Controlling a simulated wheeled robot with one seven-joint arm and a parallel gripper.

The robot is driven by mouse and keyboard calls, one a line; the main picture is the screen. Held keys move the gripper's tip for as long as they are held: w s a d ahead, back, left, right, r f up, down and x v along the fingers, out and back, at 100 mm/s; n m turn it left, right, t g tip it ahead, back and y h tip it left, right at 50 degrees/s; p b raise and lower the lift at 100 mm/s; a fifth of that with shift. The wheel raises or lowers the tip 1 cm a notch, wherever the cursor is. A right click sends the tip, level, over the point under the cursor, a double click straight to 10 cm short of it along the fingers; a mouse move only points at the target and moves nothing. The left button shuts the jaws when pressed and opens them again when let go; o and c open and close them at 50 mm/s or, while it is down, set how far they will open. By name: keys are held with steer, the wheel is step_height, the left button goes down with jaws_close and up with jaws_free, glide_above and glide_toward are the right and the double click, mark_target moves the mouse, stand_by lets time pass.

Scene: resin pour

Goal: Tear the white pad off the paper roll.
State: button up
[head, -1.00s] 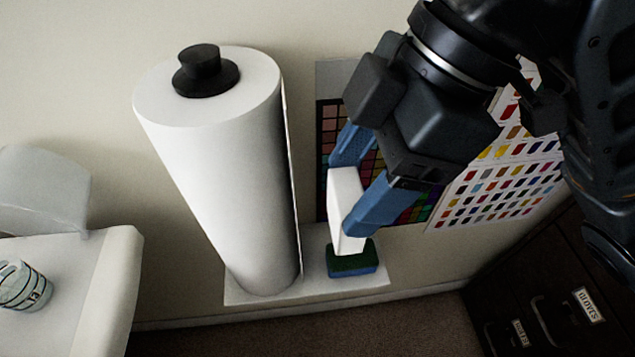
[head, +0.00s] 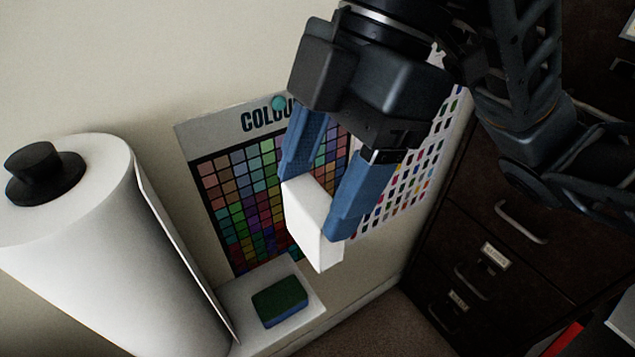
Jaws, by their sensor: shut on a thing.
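The paper roll (head: 95,245) stands upright at the left on a black-capped holder (head: 44,172). A loose sheet edge shows along its right side. The white pad (head: 311,221) is a small white block between the blue fingers of my gripper (head: 322,190). My gripper is shut on it and holds it in the air, to the right of the roll and clear of it.
A green and blue sponge (head: 280,301) lies on the white ledge (head: 240,298) at the roll's foot. A colour chart (head: 237,205) hangs on the wall behind. A dark drawer cabinet (head: 500,235) stands at the right.

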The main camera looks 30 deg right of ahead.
mark_target(322, 194)
step_height(322, 194, up, 4)
steer(key=p, duration=0.4)
steer(key=shift+r, duration=0.1)
